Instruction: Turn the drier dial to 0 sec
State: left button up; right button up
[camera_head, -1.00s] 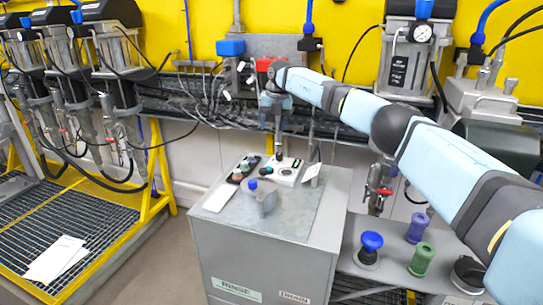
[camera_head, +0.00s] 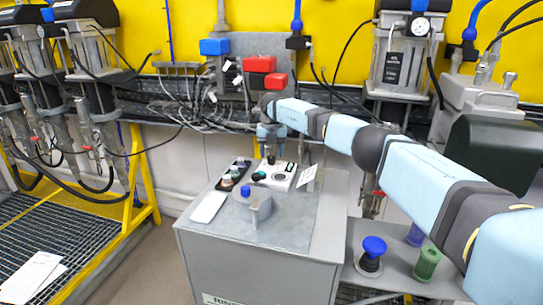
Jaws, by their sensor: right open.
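A white control box (camera_head: 284,183) with a small display and dark round knobs sits on top of the grey cabinet. A dark teal-topped knob (camera_head: 259,176) is at its left side. I cannot read which knob is the drier dial or where it points. My right gripper (camera_head: 271,158) points down over the back edge of the box, open, with its fingers small and dark. I cannot tell whether it touches the box. My left gripper is not in view.
A black strip with several round buttons (camera_head: 232,176), a white card (camera_head: 208,207) and a grey holder with a blue knob (camera_head: 252,204) share the cabinet top (camera_head: 282,232). A blue-topped stand (camera_head: 371,254) and a green cylinder (camera_head: 426,263) stand on the lower right shelf.

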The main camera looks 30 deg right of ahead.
jog(key=shift+w+f, duration=0.1)
jog(key=shift+f, duration=0.95)
jog(key=shift+c, duration=0.2)
jog(key=c, duration=0.9)
